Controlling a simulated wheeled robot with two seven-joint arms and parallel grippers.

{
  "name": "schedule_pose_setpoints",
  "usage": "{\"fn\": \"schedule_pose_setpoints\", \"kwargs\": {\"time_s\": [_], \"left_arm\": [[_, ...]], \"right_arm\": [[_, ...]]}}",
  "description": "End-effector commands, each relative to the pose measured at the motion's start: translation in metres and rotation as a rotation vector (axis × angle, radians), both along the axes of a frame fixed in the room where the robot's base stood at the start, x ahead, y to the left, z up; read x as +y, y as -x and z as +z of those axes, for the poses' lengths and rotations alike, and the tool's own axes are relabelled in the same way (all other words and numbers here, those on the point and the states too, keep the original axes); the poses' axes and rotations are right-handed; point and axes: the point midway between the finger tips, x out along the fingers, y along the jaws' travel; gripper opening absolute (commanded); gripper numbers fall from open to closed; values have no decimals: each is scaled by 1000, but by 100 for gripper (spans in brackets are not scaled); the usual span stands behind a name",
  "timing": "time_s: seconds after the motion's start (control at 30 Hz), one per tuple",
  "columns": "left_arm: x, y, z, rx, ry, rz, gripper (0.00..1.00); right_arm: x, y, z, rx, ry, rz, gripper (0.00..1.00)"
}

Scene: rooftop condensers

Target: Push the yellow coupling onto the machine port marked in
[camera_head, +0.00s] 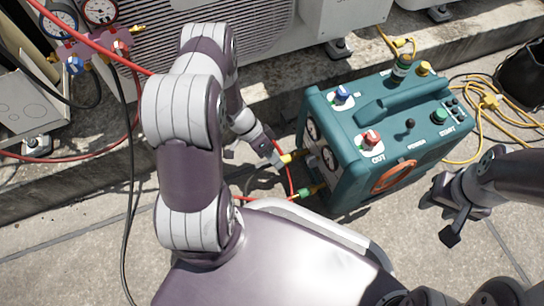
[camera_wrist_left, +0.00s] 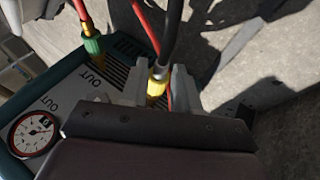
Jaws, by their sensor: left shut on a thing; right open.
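The teal machine (camera_head: 345,185) stands on the paving, with a blue knob (camera_head: 342,95) and a red knob (camera_head: 371,138) marked OUT on top. My left gripper (camera_head: 279,157) is at its left face, shut on the yellow coupling (camera_head: 290,157). In the left wrist view the yellow coupling (camera_wrist_left: 156,88) sits between the two fingers, with a dark hose running up from it. The port in front of it is hidden, so I cannot tell whether they touch. A green coupling (camera_head: 308,192) is at the machine's lower port, marked OUT (camera_wrist_left: 97,57) in the wrist view. My right gripper (camera_head: 450,215) is open and empty.
Red hoses (camera_wrist_left: 146,25) run close to the held coupling. A gauge manifold (camera_head: 90,48) hangs at the upper left. Condenser units (camera_head: 245,30) stand on a concrete ledge behind. A yellow cord (camera_head: 490,115) lies right of the machine. Paving at the lower left is mostly clear.

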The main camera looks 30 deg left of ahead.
Motion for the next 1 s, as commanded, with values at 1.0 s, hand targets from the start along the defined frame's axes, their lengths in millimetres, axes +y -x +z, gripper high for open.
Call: {"fn": "schedule_pose_setpoints", "kwargs": {"time_s": [1.0], "left_arm": [[-4, -5, 0, -1, 1, 0, 0]], "right_arm": [[0, 0, -2, 0, 0, 0, 43]]}}
